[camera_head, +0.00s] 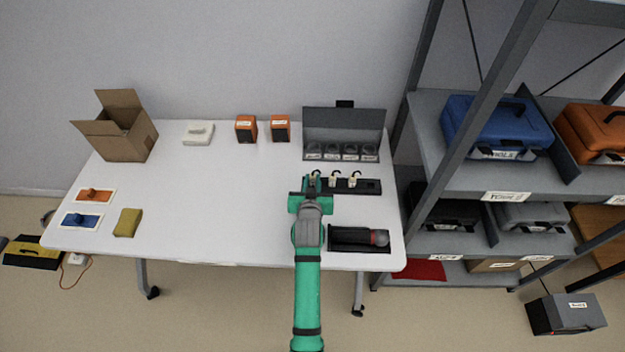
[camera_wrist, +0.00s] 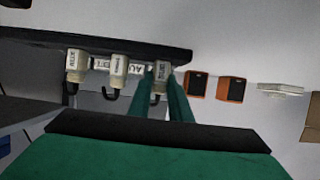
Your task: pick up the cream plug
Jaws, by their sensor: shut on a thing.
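Three cream plugs stand in a row at a dark rack (camera_head: 371,187) on the right side of the white table. In the head view, the middle plug (camera_head: 334,179) and right plug (camera_head: 353,180) stand free. My gripper (camera_head: 312,187) is at the left plug (camera_head: 316,177). In the wrist view, the fingers of my gripper (camera_wrist: 164,88) are shut on this cream plug (camera_wrist: 160,72), which has a small label and a dark hook-like cable below. The other two plugs (camera_wrist: 118,66) (camera_wrist: 77,66) are beside it. I cannot tell whether the held plug is clear of the rack.
A grey open case (camera_head: 343,123) with several round items stands behind the rack. A black tray (camera_head: 345,246) with a dark tool lies in front. Two orange speakers (camera_head: 246,128) (camera_head: 280,128), a white device (camera_head: 198,133) and a cardboard box (camera_head: 125,141) stand farther left. The table's middle is clear.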

